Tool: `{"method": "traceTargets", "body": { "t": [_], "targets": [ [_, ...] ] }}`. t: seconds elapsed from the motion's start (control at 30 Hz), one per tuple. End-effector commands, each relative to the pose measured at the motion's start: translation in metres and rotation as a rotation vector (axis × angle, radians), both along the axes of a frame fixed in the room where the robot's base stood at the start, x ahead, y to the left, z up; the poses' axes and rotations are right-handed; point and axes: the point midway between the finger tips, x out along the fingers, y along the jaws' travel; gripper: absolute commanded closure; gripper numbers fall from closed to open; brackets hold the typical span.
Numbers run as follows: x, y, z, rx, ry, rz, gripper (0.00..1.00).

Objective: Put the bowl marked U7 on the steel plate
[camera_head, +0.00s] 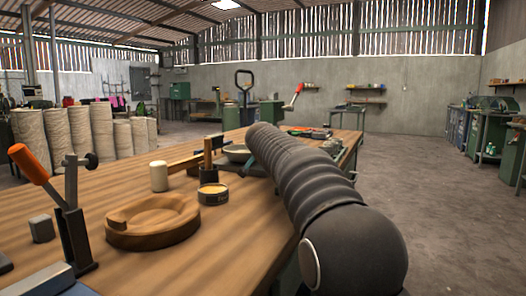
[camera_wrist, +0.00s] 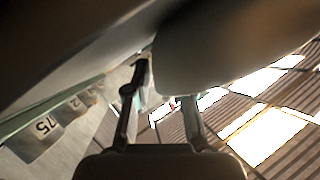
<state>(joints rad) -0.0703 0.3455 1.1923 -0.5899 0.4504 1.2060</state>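A grey bowl (camera_head: 236,149) stands at the far part of the bench, beside the far end of my arm, which partly hides it. No U7 mark can be read on it. A dark flat piece (camera_head: 252,170) lies by it; I cannot tell whether this is the steel plate. My gripper is hidden behind my arm in the head view. In the wrist view my gripper (camera_wrist: 165,90) has its two fingers apart, close to a large pale rounded surface (camera_wrist: 225,55). That surface covers the right fingertip. I cannot tell whether it is a bowl or whether the fingers touch it.
The wooden bench (camera_head: 130,262) carries a round wooden dish (camera_head: 150,236), a small tin (camera_head: 213,195), a pale cylinder (camera_head: 158,176) and an orange-handled clamp (camera_head: 70,215). Open floor (camera_head: 440,190) lies to the right. Grey numbered faces (camera_wrist: 40,135) show at the wrist view's left.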

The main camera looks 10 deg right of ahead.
Motion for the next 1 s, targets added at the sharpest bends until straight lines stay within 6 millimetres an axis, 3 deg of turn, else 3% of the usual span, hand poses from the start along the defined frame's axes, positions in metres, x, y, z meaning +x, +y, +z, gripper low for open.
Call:
{"method": "traceTargets", "body": {
  "t": [0.43,1.0],
  "targets": [
    [-0.006,0.001,0.004,0.000,-0.002,0.001,0.69],
    [-0.096,0.019,0.036,0.000,-0.002,0.001,0.69]
  ]
}}
